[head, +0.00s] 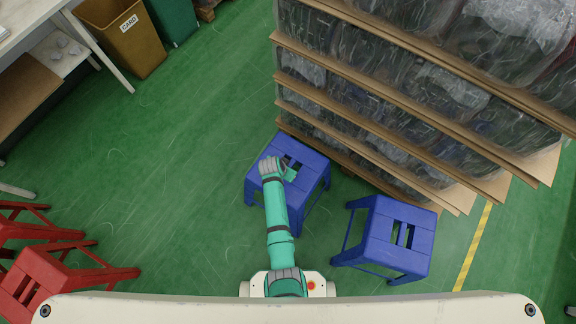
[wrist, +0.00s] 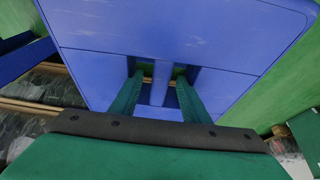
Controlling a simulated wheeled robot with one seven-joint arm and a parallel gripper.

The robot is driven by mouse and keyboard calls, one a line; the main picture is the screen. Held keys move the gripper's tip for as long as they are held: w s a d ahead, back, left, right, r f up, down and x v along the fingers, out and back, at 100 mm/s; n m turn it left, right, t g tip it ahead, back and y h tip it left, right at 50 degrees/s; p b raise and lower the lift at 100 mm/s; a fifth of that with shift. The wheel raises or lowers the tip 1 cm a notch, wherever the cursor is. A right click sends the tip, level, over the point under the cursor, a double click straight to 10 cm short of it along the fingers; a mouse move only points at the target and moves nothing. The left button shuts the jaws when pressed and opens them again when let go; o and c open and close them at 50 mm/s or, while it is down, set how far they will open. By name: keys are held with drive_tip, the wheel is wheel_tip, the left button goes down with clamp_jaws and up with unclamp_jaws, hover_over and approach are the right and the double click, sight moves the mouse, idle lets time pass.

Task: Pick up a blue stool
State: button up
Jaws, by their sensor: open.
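Two blue stools stand on the green floor in the head view. The nearer-to-centre blue stool (head: 312,160) stands beside the stacked pallets, and my arm reaches over it. The other blue stool (head: 398,237) stands to its right, apart from my arm. In the wrist view the seat of a blue stool (wrist: 180,30) fills the upper middle. My gripper (wrist: 158,80) is open, with its two green fingers at the two slots in the seat, one on each side of the blue bar (wrist: 160,85) between them. The fingertips are partly hidden at the slots, so their depth is unclear.
A tall stack of wrapped goods on cardboard layers (head: 400,90) rises close behind the stools. Red stools (head: 45,270) stand at the lower left. A brown bin (head: 130,35) and a table (head: 25,18) are at the upper left. The floor (head: 175,170) left of the arm is clear.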

clamp_jaws()
idle(1.0)
drive_tip(key=shift+w, duration=0.1)
idle(0.4)
